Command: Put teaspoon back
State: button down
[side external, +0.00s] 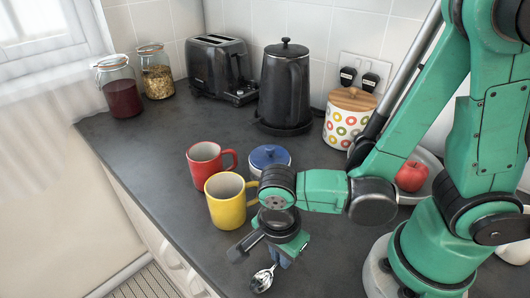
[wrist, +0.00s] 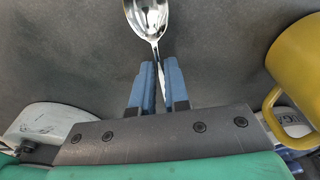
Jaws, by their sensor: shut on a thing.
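The teaspoon (wrist: 148,18) is shiny metal, with its bowl toward the top of the wrist view. My gripper (wrist: 157,75) has its blue fingers closed on the spoon's handle. In the side external view the spoon's bowl (side external: 262,279) shows below my gripper (side external: 280,258), near the front edge of the counter. The handle's far end is hidden by my gripper. I cannot tell whether the spoon touches the counter.
A yellow mug (side external: 229,203) stands close behind my gripper, with a red mug (side external: 206,161) and a blue-lidded pot (side external: 269,156) beyond. A kettle (side external: 284,85), toaster (side external: 217,68), jars and a wooden-lidded canister (side external: 350,118) line the back. The counter's left middle (side external: 150,150) is clear.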

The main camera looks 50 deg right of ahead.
aim_at(276, 264)
jog(key=c, duration=0.9)
grip_release()
jog(key=shift+r, duration=0.1)
notch_tip(276, 264, up, 12)
jog(key=a, duration=0.1)
jog(key=w+d+n+t, duration=0.2)
jog(key=d+n, duration=0.1)
jog(key=n, duration=0.3)
jog(key=w+d+n+t, duration=0.2)
jog(key=w+d+n, duration=0.1)
jog(key=n, duration=0.3)
jog(key=w+d+r+n+t+y, duration=0.1)
jog(key=w+d+n+t, duration=0.2)
jog(key=d+n, duration=0.2)
jog(key=shift+d+n, duration=0.2)
jog(key=shift+n, duration=0.3)
